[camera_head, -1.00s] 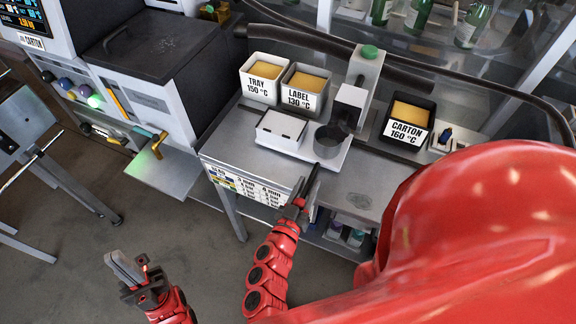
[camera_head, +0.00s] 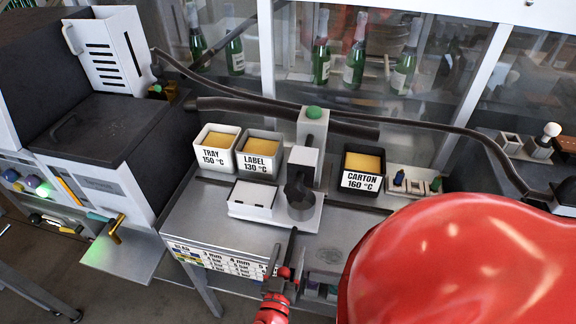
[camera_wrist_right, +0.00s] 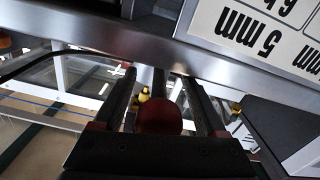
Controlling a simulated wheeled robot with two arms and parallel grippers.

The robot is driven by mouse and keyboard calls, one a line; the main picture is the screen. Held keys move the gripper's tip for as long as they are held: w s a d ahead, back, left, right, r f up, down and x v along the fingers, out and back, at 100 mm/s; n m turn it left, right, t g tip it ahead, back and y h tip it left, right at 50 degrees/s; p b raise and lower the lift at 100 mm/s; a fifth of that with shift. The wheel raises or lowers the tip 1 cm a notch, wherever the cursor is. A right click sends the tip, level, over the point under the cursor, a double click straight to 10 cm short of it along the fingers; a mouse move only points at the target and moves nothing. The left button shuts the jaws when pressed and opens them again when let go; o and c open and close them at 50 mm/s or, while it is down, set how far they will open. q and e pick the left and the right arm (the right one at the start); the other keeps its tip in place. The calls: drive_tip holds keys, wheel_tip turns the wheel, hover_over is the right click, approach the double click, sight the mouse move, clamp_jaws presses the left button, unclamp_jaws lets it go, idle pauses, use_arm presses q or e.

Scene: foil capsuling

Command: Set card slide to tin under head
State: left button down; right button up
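A printed card (camera_head: 220,257) with rows of mm values hangs on the bench's front edge. It shows close up in the right wrist view (camera_wrist_right: 262,32), with "5 mm" readable; I cannot make out its slide. A dark round tin (camera_head: 300,203) stands under the pale head (camera_head: 302,163) of the bench machine; no label on it is readable. My right gripper (camera_head: 282,256) is just right of the card in the head view, below the bench edge. Its fingers are apart in the wrist view (camera_wrist_right: 160,90), with a red ball-like part between them. My left gripper is out of view.
A white box (camera_head: 251,200) sits left of the tin. A dark-lidded machine (camera_head: 97,137) stands at left.

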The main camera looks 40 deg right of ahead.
drive_tip(key=shift+s+a+r, duration=0.1)
drive_tip(key=shift+s+a, duration=0.05)
drive_tip(key=p+v, duration=0.4)
drive_tip(key=v, duration=0.7)
drive_tip(key=shift+s+a, duration=0.25)
